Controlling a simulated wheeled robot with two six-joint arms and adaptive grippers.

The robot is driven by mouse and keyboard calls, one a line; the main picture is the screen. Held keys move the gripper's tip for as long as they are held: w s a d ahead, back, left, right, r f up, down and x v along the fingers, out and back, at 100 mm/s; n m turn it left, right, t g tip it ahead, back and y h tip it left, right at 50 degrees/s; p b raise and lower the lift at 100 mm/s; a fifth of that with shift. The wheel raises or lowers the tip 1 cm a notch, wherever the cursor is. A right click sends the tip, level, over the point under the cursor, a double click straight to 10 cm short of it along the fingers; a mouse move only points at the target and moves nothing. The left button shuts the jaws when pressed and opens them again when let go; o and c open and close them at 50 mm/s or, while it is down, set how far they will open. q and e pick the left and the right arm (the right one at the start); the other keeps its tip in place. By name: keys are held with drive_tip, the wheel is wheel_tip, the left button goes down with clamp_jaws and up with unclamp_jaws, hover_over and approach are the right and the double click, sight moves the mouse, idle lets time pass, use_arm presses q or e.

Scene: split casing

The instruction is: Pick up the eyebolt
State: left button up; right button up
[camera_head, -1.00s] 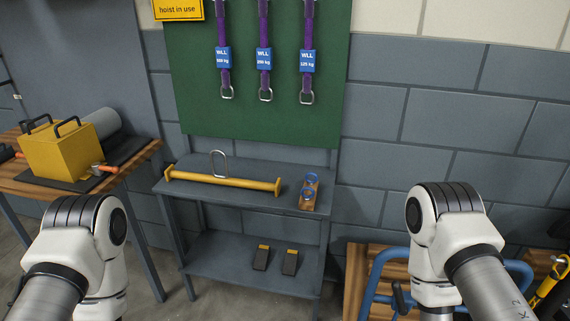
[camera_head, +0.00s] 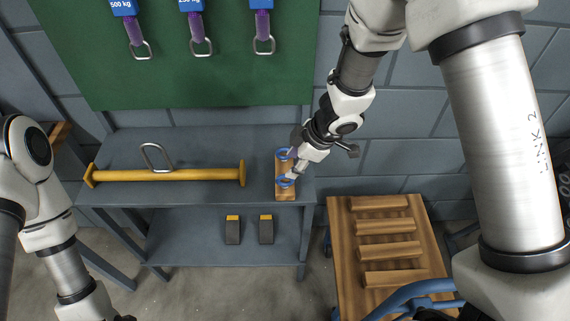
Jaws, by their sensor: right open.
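Two blue eyebolts stand on a small wooden block (camera_head: 286,193) at the right end of the grey bench top. The rear eyebolt (camera_head: 282,154) and the front eyebolt (camera_head: 285,183) show mainly as blue rings. My right gripper (camera_head: 318,146) is open, beside and above the block, reaching in from the upper right. It partly covers the block and the rings. I cannot tell whether it touches either eyebolt. My left arm hangs at the lower left, and its gripper is almost wholly cut off by the bottom edge.
A yellow spreader beam (camera_head: 170,174) with a metal loop (camera_head: 155,157) lies left of the block on the bench (camera_head: 215,143). Purple slings with metal links hang from the green board (camera_head: 90,70) behind. A wooden top with slats (camera_head: 345,270) stands lower right. Two dark wedges sit on the lower shelf.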

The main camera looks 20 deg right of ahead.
sight(285, 182)
drive_tip(key=x, duration=0.2)
drive_tip(key=b+x, duration=0.1)
drive_tip(key=x, duration=0.1)
drive_tip(key=s+b+x, duration=0.1)
drive_tip(key=x, duration=0.2)
drive_tip(key=shift+f, duration=0.2)
drive_tip(key=shift+s+r, duration=0.1)
drive_tip(key=shift+r, duration=0.05)
drive_tip(key=shift+c, duration=0.4)
clamp_jaws()
